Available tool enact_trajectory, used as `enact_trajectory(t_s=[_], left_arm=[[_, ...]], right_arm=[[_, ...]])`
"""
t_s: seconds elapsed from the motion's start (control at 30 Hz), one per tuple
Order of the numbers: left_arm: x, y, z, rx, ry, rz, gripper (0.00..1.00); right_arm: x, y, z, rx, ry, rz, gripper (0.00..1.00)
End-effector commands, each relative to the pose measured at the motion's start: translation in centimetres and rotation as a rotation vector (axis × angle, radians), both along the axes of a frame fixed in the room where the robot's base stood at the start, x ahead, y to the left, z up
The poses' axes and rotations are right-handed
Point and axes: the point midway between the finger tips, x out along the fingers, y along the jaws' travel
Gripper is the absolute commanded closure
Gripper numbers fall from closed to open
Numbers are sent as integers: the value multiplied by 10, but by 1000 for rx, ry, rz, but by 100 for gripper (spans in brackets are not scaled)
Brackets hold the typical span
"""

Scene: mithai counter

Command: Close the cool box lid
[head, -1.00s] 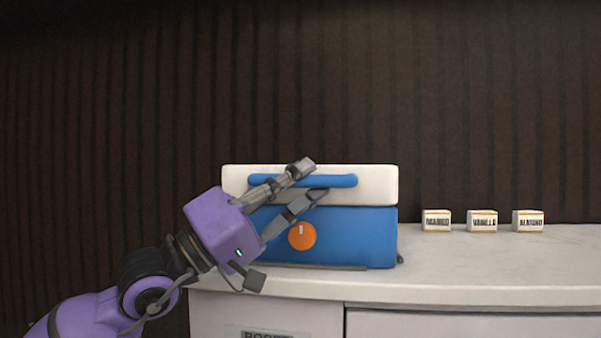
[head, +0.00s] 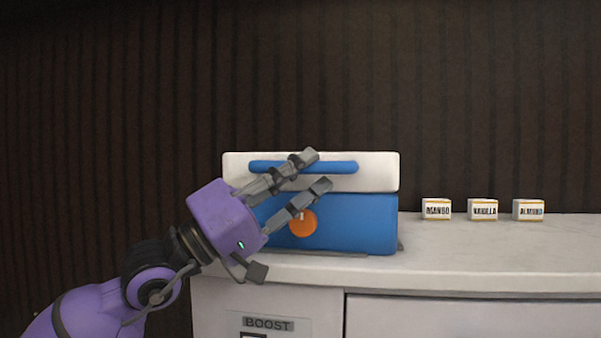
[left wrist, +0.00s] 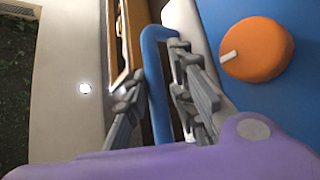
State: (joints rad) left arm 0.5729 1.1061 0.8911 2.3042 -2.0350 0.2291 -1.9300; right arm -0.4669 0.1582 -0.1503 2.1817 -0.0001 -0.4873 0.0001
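The cool box has a blue body (head: 350,225) with an orange knob (head: 302,222); it stands on the counter. Its white lid (head: 380,172) shows above the body, with no visible gap along the front in the head view. A blue bar handle (head: 340,167) runs across the lid front. My left gripper (head: 315,171) is open at the lid front, upper finger crossing the handle and lower finger below it. In the left wrist view the handle (left wrist: 157,85) passes between the spread fingers (left wrist: 155,90); I cannot tell if they touch it. My right gripper is out of view.
Three small labelled boxes, mango (head: 437,209), vanilla (head: 483,210) and almond (head: 528,210), stand right of the cool box on the pale counter (head: 440,262). A dark ribbed wall (head: 480,90) is behind. The counter between cool box and labelled boxes is clear.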

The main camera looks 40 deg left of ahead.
Motion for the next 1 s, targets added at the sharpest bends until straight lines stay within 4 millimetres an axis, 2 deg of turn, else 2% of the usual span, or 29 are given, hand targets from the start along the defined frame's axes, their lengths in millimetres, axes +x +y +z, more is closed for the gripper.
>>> enact_trajectory(t_s=[0.27,1.0], left_arm=[[-7,5,-6,1,2,2,77],[-57,29,-40,0,5,6,77]], right_arm=[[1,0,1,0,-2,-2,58],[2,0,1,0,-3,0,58]])
